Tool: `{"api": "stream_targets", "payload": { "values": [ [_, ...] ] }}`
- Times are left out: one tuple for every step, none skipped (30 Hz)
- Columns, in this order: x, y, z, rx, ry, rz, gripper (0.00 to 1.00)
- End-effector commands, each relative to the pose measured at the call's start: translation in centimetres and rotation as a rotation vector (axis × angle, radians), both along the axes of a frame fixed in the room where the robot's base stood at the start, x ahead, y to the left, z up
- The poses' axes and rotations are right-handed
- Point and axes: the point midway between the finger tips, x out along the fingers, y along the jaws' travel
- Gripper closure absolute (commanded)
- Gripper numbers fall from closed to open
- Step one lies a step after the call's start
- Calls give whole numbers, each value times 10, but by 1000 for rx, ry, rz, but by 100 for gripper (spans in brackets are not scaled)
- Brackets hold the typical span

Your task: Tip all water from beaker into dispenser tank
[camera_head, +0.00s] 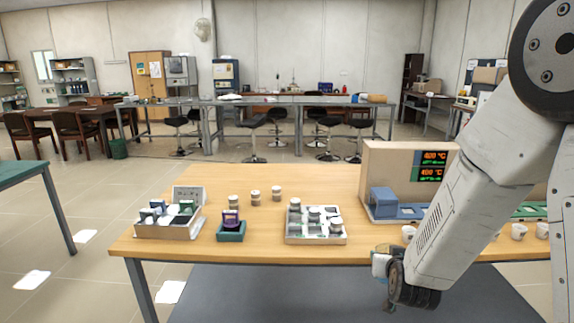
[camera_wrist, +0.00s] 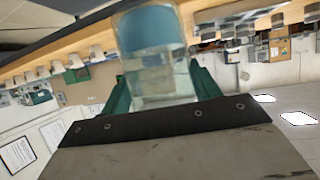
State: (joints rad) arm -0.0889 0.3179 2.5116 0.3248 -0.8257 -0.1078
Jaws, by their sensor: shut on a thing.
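My gripper (camera_wrist: 160,88) is shut on a clear beaker (camera_wrist: 155,62), with a green finger on each side of it in the wrist view. The beaker has a bluish band at its far end and a clear part nearer the palm. The wrist picture is strongly turned, so I cannot tell its tilt or water level. In the head view my gripper (camera_head: 386,287) is low at the table's front edge, with a pale part of the beaker (camera_head: 380,265) showing beside it. I cannot make out a dispenser tank for certain.
The wooden table (camera_head: 330,180) bears a gridded tray (camera_head: 316,240), a box of small items (camera_head: 165,229), a green stand (camera_head: 231,235) and several small cups (camera_head: 276,193). At right, a blue unit (camera_head: 383,201) stands before a panel (camera_head: 390,160) with lit temperature displays. The table's back middle is clear.

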Motion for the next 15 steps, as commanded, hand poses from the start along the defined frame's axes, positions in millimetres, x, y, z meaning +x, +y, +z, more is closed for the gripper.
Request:
{"api": "stream_targets", "payload": {
  "values": [
    [2,1,-5,-1,4,15,71],
    [3,2,-7,0,5,25,71],
    [4,3,-11,-1,7,38,71],
    [4,4,-14,-1,7,46,71],
    [5,5,-17,-2,6,55,71],
    [6,6,-22,0,7,66,71],
    [6,6,-26,0,8,73,71],
    [7,7,-29,-1,7,82,71],
    [7,8,-35,-1,7,92,71],
    [7,8,-39,-1,8,101,71],
    [7,9,-43,0,8,108,71],
    [7,9,-49,-1,8,118,71],
    [6,10,-54,0,9,126,71],
    [6,10,-59,0,8,134,71],
    [5,11,-67,0,9,144,71]
  ]
}}
